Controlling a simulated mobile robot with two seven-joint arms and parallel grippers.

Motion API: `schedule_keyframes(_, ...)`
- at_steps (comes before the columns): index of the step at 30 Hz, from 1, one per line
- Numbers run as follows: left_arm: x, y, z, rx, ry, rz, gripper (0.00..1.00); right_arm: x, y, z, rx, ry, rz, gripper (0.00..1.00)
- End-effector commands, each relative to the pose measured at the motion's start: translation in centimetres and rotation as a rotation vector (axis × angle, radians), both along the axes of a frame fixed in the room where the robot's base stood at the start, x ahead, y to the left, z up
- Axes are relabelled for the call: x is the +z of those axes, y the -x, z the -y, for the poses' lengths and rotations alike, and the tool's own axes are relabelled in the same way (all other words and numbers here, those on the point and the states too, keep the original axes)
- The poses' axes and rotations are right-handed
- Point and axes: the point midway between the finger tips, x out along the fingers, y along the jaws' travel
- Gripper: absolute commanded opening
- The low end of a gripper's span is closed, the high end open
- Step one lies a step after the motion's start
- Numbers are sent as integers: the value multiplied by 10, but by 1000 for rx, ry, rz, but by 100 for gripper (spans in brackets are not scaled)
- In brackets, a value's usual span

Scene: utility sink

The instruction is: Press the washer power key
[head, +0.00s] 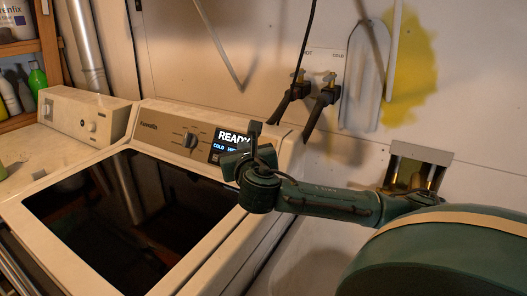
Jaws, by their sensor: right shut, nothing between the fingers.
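The washer (222,234) stands at the left and middle of the head view, its dark glass lid (120,215) shut. Its control panel (160,130) has a dial (190,140) and a lit display (229,141) reading "READY" above a partly hidden line that starts with "COLD". My right gripper (254,130) is shut and empty, in front of the right end of the panel. The gripper and its wrist cover the lower right of the display and the panel beside it. I cannot pick out the power key, nor tell whether the gripper touches the panel. My left gripper is out of view.
A second machine's panel (85,112) stands to the left. Two taps (322,95) with dark hoses hang on the wall behind, right of my gripper. Shelves with bottles (37,78) are at far left.

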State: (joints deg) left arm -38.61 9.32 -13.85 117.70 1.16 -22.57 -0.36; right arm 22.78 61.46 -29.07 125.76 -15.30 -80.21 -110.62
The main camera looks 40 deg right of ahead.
Motion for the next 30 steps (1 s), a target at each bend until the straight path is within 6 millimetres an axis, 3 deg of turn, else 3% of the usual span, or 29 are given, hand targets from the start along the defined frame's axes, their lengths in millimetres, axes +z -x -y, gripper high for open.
schedule_keyframes(9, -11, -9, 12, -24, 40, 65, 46, -29, -10, 35, -4, 2, 0, 0)
schedule_keyframes(16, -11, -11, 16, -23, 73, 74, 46, -38, -16, 58, -3, 2, -2, 0)
schedule_keyframes(30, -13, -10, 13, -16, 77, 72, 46, -43, -20, 69, -1, -1, 1, 0)
